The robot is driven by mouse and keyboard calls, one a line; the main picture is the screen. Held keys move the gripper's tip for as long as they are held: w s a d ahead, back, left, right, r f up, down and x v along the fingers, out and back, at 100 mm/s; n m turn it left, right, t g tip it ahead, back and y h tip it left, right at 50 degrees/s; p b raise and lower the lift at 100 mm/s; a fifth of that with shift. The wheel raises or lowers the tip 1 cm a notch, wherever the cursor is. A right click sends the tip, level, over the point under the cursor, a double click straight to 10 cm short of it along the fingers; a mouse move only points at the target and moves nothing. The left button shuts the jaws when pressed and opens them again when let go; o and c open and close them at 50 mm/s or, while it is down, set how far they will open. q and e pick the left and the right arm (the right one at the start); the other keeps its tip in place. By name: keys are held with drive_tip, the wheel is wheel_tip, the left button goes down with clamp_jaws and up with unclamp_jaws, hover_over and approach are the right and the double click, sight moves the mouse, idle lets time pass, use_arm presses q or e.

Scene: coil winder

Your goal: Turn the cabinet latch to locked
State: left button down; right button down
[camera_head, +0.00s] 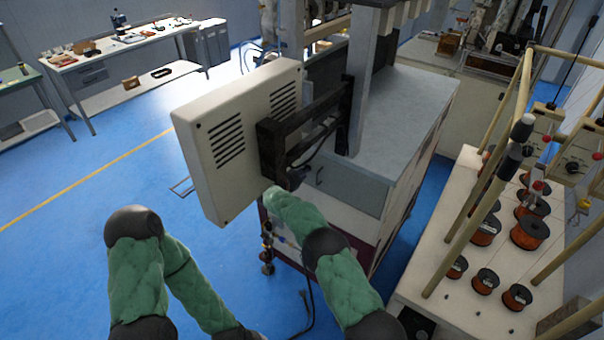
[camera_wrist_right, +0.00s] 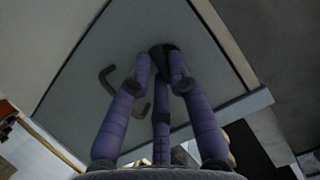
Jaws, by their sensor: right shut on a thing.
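In the right wrist view, the cabinet's grey panel (camera_wrist_right: 205,75) fills the middle, with a dark, rounded latch (camera_wrist_right: 163,53) on it. My right gripper (camera_wrist_right: 161,76) has its purple fingers closed around this latch, and they partly hide it. I cannot tell which way the latch is turned. In the head view, the cabinet (camera_head: 412,110) has a grey top, and my right gripper (camera_head: 291,179) shows dark and small at its front, below the cream box. The latch is hidden there. My left arm shows at lower left, but its gripper is out of view.
A cream vented box (camera_head: 235,140) on a black bracket (camera_head: 300,130) hangs just above my right gripper. A black curved handle (camera_wrist_right: 112,84) is beside the fingers. A bench with copper spools (camera_head: 530,232) stands at right. Blue floor (camera_head: 75,240) is open at left.

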drive_tip(key=shift+w+n+g+h+b, duration=0.1)
drive_tip(key=shift+n+g+h+b, duration=0.25)
drive_tip(key=shift+n+b, duration=0.3)
drive_tip(key=shift+r, duration=0.1)
drive_tip(key=c, duration=1.1)
unclamp_jaws()
drive_tip(key=shift+c, duration=0.2)
